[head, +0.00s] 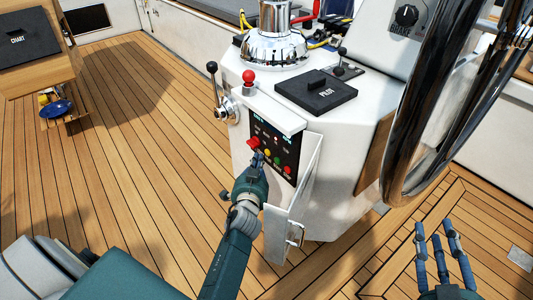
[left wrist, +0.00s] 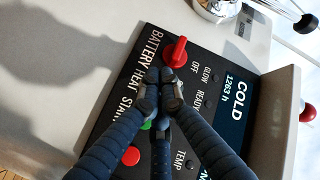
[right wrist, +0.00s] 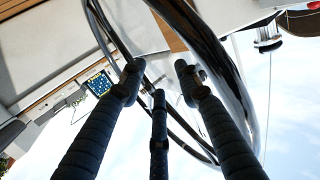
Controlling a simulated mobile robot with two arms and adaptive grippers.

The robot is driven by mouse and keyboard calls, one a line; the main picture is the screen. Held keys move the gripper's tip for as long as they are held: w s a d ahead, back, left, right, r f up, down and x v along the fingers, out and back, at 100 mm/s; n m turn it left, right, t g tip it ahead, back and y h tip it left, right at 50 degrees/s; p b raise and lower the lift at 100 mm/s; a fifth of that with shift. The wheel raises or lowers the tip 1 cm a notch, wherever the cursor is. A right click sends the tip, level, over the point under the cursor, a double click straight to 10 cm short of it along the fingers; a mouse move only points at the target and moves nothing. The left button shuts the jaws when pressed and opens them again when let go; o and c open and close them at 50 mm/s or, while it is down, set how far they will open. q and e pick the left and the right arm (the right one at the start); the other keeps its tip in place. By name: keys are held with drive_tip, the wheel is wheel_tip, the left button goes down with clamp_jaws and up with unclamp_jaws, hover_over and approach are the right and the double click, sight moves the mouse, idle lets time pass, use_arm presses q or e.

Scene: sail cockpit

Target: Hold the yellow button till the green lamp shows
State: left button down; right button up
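The black engine panel (head: 291,153) is on the front of the white pedestal. The yellow button (head: 267,152) shows just beside my left fingertips. In the left wrist view it is hidden behind my left gripper (left wrist: 160,85), whose fingertips are close together over the HEAT spot. I cannot tell whether they touch the button. The display (left wrist: 234,112) reads COLD. The spots by the GLOW and READY labels look dark; no lit green lamp shows. My left gripper (head: 258,158) is empty. My right gripper (right wrist: 160,75) is open and empty, away from the panel.
A red battery switch (left wrist: 176,53) is beside my left fingertips, and a green button (left wrist: 147,125) and a red button (left wrist: 131,156) are on the other side. An open white cover (head: 305,185) stands right of the panel. The steering wheel (head: 420,110) is further right.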

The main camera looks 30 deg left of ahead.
use_arm(q)
drive_tip(key=shift+w+d, duration=0.15)
drive_tip(key=shift+w, duration=0.2)
use_arm(e)
drive_tip(key=shift+w+a+r+t+y, duration=0.1)
drive_tip(key=shift+a+r+t+y, duration=0.1)
drive_tip(key=shift+r, duration=0.35)
drive_tip(key=shift+w+a+r+t+y, duration=0.1)
drive_tip(key=shift+r+t, duration=0.1)
drive_tip(key=shift+r, duration=0.35)
